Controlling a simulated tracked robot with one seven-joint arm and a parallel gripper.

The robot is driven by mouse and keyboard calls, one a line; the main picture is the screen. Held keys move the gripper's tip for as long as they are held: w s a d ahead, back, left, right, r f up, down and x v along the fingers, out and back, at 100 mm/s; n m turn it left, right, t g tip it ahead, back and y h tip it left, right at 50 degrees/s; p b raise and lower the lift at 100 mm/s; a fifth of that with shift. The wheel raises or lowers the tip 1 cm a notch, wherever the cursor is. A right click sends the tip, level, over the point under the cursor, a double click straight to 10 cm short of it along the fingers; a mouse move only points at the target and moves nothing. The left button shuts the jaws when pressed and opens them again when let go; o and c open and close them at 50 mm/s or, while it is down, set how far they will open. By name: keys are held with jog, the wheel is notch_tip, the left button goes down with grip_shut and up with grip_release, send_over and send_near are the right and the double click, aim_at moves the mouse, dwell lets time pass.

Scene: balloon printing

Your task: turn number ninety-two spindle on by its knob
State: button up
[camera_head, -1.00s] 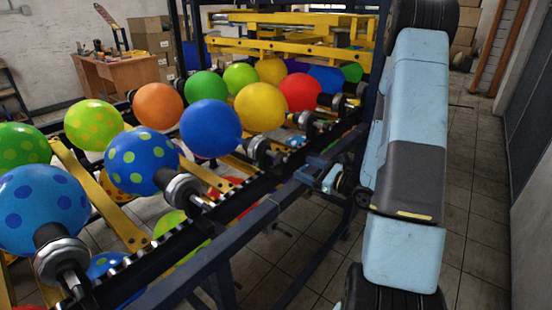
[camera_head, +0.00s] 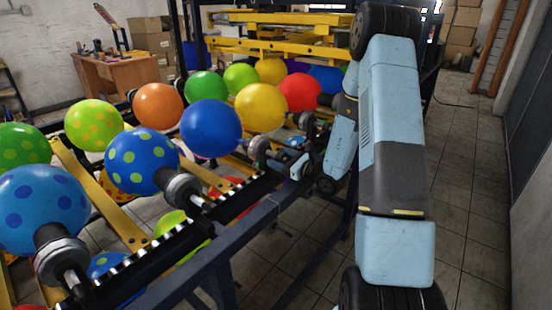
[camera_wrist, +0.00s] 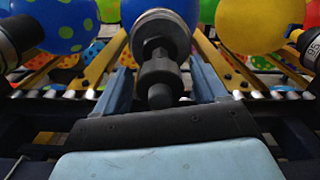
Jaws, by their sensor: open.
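In the wrist view a spindle with a ridged dark knob (camera_wrist: 160,75) points toward me from a plain blue balloon (camera_wrist: 160,10). No number is readable on it. The two blue-grey fingers of my gripper (camera_wrist: 163,72) are open, one on each side of the knob. I cannot tell whether either finger touches it. In the head view my gripper (camera_head: 293,160) is just right of the spindle (camera_head: 258,148) of the plain blue balloon (camera_head: 211,128). The fingertips are small and partly hidden there.
A spotted blue balloon's spindle (camera_head: 183,190) is to the left and a yellow balloon (camera_head: 261,107) to the right. A dark rack rail (camera_head: 235,240) runs below the spindles. The tiled aisle (camera_head: 470,210) on the right is clear.

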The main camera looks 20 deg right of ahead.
jog(key=shift+w+a, duration=0.4)
jog(key=shift+w, duration=0.15)
jog(key=c, duration=0.9)
jog(key=shift+a, duration=0.35)
jog(key=shift+c, duration=0.6)
jog(key=shift+d, duration=0.2)
